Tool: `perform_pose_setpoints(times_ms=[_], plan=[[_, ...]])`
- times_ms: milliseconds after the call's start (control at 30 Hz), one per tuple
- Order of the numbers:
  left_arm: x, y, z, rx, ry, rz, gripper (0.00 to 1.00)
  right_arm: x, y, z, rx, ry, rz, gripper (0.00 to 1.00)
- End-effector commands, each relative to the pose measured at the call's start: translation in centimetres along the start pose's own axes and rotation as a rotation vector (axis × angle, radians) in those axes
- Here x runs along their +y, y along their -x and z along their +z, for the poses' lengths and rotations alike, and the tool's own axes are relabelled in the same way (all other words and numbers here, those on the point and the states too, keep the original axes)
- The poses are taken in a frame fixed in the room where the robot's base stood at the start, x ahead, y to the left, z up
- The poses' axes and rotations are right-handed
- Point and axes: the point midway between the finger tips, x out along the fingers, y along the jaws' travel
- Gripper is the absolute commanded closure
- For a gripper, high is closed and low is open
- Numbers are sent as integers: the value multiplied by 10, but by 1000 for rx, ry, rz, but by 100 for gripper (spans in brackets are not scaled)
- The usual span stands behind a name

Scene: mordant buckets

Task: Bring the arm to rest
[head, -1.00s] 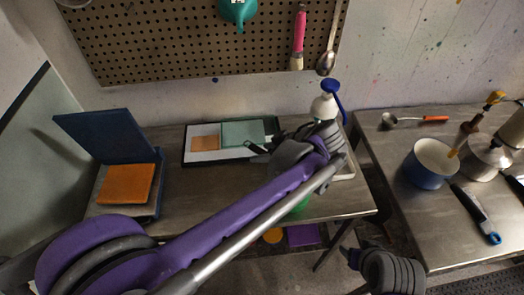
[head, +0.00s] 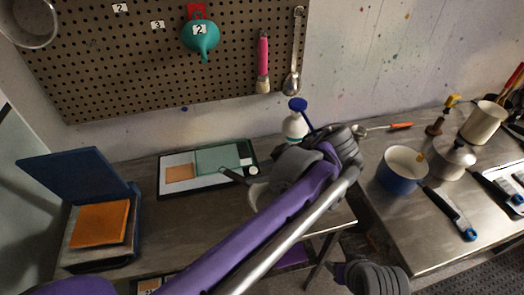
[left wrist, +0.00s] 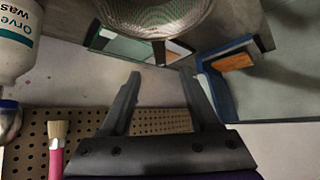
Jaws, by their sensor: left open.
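My left gripper (head: 238,181) hangs over the middle of the left metal table, at the end of my purple arm. In the left wrist view its two dark fingers (left wrist: 161,82) are spread, with nothing between them. A metal mesh bowl (left wrist: 152,16) shows at the top of that view, beyond the fingertips; I cannot tell its distance from them. My right gripper (head: 345,276) is low at the bottom of the head view, beside the gap between the tables; its jaws are not clear.
A green and orange board set (head: 220,158) lies at the table's back. A blue case with an orange pad (head: 100,223) stands at left. A white bottle with a blue top (head: 294,125) is behind my arm.

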Motion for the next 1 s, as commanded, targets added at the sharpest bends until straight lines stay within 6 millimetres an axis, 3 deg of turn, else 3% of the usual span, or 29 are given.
perform_pose_setpoints(times_ms=[267, 367, 467, 700, 833, 1000], plan=[[-10, -10, -3, -30, -44, -3, 38, 0, 0, 0, 0, 0, 0, 38], [-34, -33, -6, -108, -156, 7, 38, 0, 0, 0, 0, 0, 0, 38], [-72, -62, -5, -220, -318, 55, 38, 0, 0, 0, 0, 0, 0, 38], [-161, -115, 26, -390, -664, 338, 38, 0, 0, 0, 0, 0, 0, 38], [-192, -130, 46, -367, -781, 500, 38, 0, 0, 0, 0, 0, 0, 38], [-211, -141, 61, -299, -862, 622, 38, 0, 0, 0, 0, 0, 0, 38]])
